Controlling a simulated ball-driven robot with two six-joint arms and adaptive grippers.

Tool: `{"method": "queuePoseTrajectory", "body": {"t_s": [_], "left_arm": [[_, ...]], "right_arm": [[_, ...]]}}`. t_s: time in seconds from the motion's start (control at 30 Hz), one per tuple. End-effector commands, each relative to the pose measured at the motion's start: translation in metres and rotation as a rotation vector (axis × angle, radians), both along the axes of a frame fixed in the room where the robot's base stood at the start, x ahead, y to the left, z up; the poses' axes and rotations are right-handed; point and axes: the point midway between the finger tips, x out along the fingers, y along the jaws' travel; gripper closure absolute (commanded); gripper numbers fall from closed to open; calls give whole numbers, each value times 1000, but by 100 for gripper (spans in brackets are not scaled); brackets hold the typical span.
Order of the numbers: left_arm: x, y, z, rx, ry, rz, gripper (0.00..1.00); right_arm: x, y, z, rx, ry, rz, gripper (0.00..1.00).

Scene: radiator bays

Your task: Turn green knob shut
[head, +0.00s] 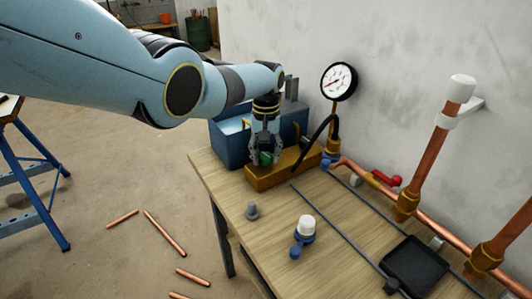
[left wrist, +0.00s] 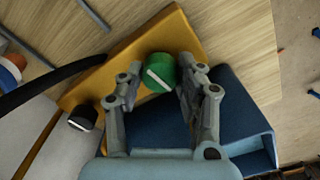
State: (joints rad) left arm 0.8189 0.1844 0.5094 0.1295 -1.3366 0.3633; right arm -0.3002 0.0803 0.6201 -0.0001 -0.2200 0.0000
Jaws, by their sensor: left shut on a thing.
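The green knob (head: 266,159) sits on a yellow-brown block (head: 262,180) at the back left of the wooden bench. In the left wrist view the green knob (left wrist: 160,71) has a white line across its top, lying diagonally. My left gripper (head: 266,153) reaches down over the block and is shut on the green knob. In the left wrist view the fingers of my left gripper (left wrist: 157,88) stand at either side of it. A black knob (left wrist: 83,117) with a white mark is on the same block. My right gripper is not in view.
A blue box (head: 229,146) stands behind the block. A black hose (head: 318,143) and a pressure gauge (head: 338,82) are close on the right. Copper pipes (head: 432,145) with a red lever (head: 387,180) run along the wall. A white-and-blue valve (head: 305,228) stands in front.

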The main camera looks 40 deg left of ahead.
Motion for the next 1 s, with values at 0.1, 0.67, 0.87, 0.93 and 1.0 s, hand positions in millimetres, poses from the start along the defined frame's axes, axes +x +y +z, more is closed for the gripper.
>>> {"method": "queuePoseTrajectory", "body": {"t_s": [0.1,0.67,0.87,0.93,1.0], "left_arm": [[1,0,1,1,-2,-59,97],[1,0,1,1,-3,-153,97],[1,1,1,1,-3,-152,97],[1,1,1,1,-3,-152,57],[1,1,1,1,-3,-152,48]], "right_arm": [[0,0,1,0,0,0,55],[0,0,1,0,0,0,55],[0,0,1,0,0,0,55],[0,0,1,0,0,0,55],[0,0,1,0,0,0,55]]}}
